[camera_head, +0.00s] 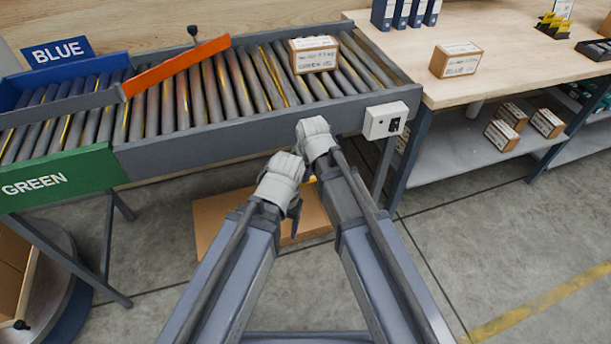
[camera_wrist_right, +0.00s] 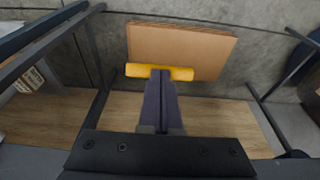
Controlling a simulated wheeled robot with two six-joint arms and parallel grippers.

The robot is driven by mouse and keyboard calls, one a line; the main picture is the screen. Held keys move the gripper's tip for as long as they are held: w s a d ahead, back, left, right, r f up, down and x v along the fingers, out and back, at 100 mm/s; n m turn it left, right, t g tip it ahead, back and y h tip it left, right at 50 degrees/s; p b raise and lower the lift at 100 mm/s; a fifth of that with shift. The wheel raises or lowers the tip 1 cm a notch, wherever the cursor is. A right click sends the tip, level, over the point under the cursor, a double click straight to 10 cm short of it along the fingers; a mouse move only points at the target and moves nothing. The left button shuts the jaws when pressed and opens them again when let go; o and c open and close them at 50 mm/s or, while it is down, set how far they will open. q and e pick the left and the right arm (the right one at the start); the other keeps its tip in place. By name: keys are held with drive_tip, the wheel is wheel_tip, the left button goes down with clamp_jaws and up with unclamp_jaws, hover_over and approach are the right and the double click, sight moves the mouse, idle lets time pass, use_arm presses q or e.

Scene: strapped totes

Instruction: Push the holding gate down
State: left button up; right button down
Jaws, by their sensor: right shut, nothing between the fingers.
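No part is clearly recognisable as the holding gate. An orange arm (camera_head: 175,66) lies slantwise over the rollers of the conveyor (camera_head: 215,143), at the left. A box (camera_head: 314,55) marked GREEN sits on the rollers at the right. My right gripper (camera_wrist_right: 161,80) is shut and empty, pointing down in front of the conveyor's near side. A yellow bar (camera_wrist_right: 182,73) lies across its fingertips in the wrist view; whether they touch cannot be told. A bit of yellow (camera_head: 312,179) shows beside my right wrist in the head view. My left gripper (camera_head: 295,217) hangs beside it, its jaws unclear.
A blue BLUE sign (camera_head: 57,52) and a green GREEN panel (camera_head: 62,179) stand at the left. A white switch box (camera_head: 386,120) is on the conveyor's near side. Flat cardboard (camera_head: 210,222) lies on the floor below. A wooden table (camera_head: 500,62) with a box stands right.

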drive_tip(key=shift+s+f, duration=0.15)
idle(0.3)
drive_tip(key=a+p+v, duration=0.1)
drive_tip(key=p+v, duration=1.3)
drive_tip(key=shift+d, duration=0.45)
drive_tip(key=s+d+g+h+p, duration=0.1)
drive_tip(key=s+d, duration=0.3)
drive_tip(key=s, duration=0.9)
drive_tip(key=shift+s+d+r+g+h, duration=0.3)
drive_tip(key=shift+r+g+h, duration=0.25)
drive_tip(key=shift+g, duration=0.35)
